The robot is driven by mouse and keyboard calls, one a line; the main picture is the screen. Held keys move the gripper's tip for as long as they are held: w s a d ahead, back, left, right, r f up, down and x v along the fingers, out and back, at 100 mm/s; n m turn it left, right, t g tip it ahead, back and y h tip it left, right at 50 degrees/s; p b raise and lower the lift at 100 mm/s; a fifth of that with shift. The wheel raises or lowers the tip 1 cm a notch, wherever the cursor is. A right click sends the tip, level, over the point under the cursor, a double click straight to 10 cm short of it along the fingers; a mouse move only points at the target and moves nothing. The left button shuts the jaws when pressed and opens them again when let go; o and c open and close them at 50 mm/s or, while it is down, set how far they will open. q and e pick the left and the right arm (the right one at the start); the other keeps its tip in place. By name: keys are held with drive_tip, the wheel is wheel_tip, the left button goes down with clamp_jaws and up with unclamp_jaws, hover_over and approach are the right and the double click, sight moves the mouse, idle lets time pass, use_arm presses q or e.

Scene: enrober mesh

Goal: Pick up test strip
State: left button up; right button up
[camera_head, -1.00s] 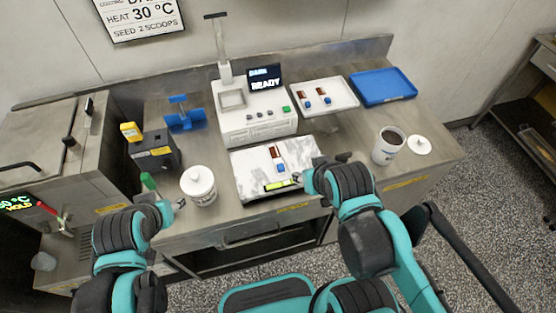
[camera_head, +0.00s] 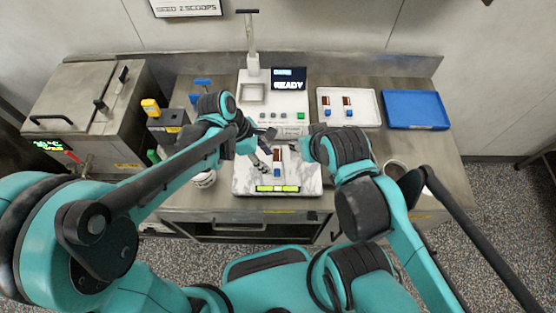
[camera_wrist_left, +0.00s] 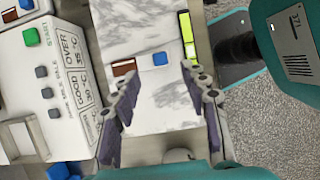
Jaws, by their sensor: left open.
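The test strip (camera_head: 277,172) lies on the marble slab (camera_head: 308,183); it has a brown end, a pale middle and a blue end. In the left wrist view its blue end (camera_wrist_left: 160,59) lies ahead, between the lines of the fingers, and its brown end (camera_wrist_left: 123,68) is near the left fingertip. My left gripper (camera_head: 267,150) is open above the slab, beside the strip; nothing is between its fingers (camera_wrist_left: 159,74). My right gripper (camera_head: 303,148) is at the slab's right edge, small and partly hidden by its wrist, so its jaws are unclear.
The white machine (camera_head: 256,117) reading READY stands behind the slab. A white tray (camera_head: 366,107) holds two similar strips (camera_head: 326,107), and an empty blue tray (camera_head: 415,109) is right of it. A white tub (camera_head: 203,180) is partly hidden under my left arm. A cup (camera_head: 395,168) stands right.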

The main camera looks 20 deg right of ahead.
sight(277, 171)
use_arm(q)
drive_tip(key=b+x, duration=0.2)
drive_tip(key=x, duration=0.5)
drive_tip(key=shift+f, duration=0.25)
drive_tip(key=shift+c, duration=0.3)
clamp_jaws()
